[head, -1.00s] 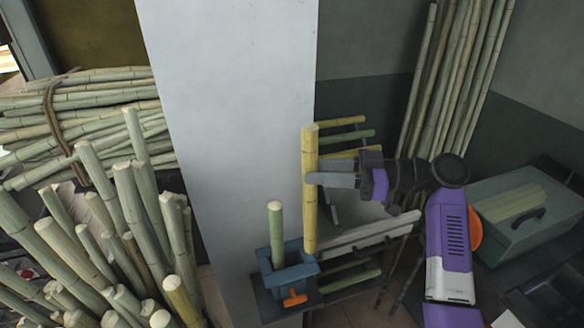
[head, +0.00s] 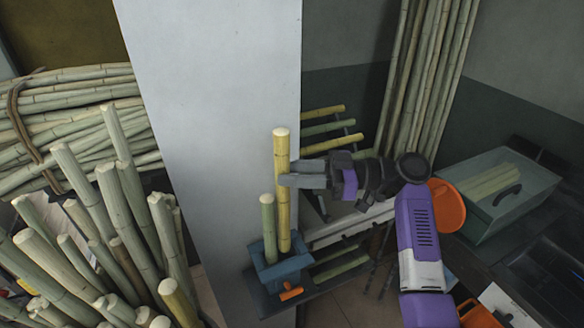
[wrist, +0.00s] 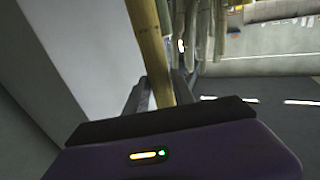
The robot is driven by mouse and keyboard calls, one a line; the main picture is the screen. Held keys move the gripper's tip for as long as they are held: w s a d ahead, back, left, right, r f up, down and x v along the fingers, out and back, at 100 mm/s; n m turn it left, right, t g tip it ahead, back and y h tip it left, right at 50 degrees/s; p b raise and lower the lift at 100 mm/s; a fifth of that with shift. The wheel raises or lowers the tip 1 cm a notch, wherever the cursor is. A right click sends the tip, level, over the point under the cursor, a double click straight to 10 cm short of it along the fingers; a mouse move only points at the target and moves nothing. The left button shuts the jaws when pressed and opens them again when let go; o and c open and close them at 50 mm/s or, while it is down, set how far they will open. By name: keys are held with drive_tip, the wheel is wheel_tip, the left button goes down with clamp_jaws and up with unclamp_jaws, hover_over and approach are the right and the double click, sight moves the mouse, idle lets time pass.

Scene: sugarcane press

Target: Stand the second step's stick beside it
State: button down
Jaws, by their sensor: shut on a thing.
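My gripper (head: 287,180) is shut on a tall yellow stick (head: 282,155), holding it upright at about mid-height. The yellow stick also shows between the fingers in the wrist view (wrist: 150,50). A shorter green stick (head: 268,225) stands upright in a blue holder (head: 290,271) with an orange handle. The yellow stick is just right of the green one, a narrow gap between them. Its lower end reaches the holder's opening; whether it rests on the bottom is hidden.
Short yellow and green sticks (head: 328,127) lie on a rack behind my gripper. A dense cluster of upright canes (head: 120,195) stands at left, near a pale pillar (head: 215,110). Long canes (head: 428,80) lean on the back wall. A teal bin (head: 495,205) is at right.

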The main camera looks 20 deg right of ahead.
wheel_tip(320, 180, down, 11)
drive_tip(key=b, duration=1.1)
drive_tip(key=shift+f, duration=0.15)
idle(0.7)
drive_tip(key=c, duration=1)
unclamp_jaws()
drive_tip(key=o, duration=0.6)
drive_tip(key=shift+f, duration=0.1)
drive_tip(key=shift+b+v, duration=1.3)
drive_tip(key=shift+v, duration=2.2)
